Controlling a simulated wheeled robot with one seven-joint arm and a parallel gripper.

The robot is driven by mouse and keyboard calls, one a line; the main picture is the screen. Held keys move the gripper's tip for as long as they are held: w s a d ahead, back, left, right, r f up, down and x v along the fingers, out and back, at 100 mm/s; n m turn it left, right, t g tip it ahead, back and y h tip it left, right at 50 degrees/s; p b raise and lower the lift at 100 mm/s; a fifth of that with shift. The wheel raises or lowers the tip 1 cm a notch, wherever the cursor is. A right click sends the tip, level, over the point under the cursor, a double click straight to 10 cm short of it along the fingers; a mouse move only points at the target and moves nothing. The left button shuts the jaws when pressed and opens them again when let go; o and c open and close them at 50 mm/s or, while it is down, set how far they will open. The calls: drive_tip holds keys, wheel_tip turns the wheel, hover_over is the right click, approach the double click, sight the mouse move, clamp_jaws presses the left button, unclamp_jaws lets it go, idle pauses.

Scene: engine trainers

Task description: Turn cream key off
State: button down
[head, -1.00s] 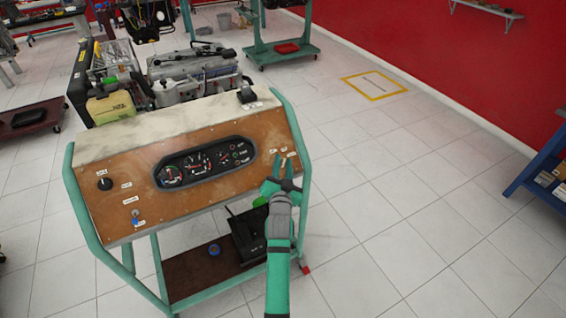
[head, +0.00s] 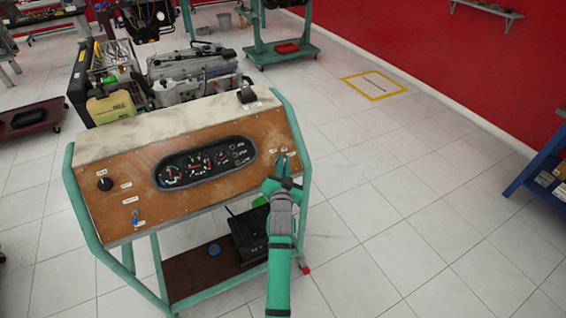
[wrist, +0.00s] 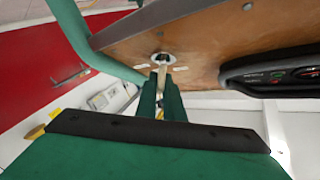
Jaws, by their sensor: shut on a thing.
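The cream key (wrist: 162,74) sits in a round lock on the brown panel, between two small labels, in the wrist view. My gripper (wrist: 161,88) is shut on the key, with its green fingers on either side of it. In the head view my gripper (head: 281,168) is at the right end of the panel, and it hides the key there. I cannot tell the key's exact angle.
The brown panel (head: 118,215) carries a dark gauge cluster (head: 205,162), left of my gripper, and a black knob (head: 105,184) at the far left. A green frame post (head: 303,150) stands close to my gripper's right. Tiled floor (head: 400,220) is clear to the right.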

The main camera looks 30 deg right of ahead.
drive_tip(key=shift+d+n+t+y, duration=0.1)
drive_tip(key=shift+n+t+y, duration=0.95)
drive_tip(key=shift+n, duration=0.65)
drive_tip(key=shift+n+t+y, duration=0.35)
drive_tip(key=shift+n+y, duration=0.2)
drive_tip(key=shift+n, duration=0.35)
drive_tip(key=shift+a+n+t+y, duration=0.1)
drive_tip(key=shift+n+t+y, duration=0.25)
drive_tip(key=shift+n+y, duration=0.8)
drive_tip(key=shift+a+n+t+y, duration=0.1)
drive_tip(key=shift+n+t+y, duration=0.25)
drive_tip(key=shift+n+y, duration=1.3)
drive_tip(key=shift+n, duration=0.4)
drive_tip(key=c, duration=1.9)
unclamp_jaws()
drive_tip(key=shift+o, duration=0.2)
drive_tip(key=shift+s, duration=0.1)
drive_tip(key=s+f, duration=0.1)
drive_tip(key=s, duration=0.9)
drive_tip(key=shift+s+a+f, duration=0.2)
drive_tip(key=shift+s, duration=0.05)
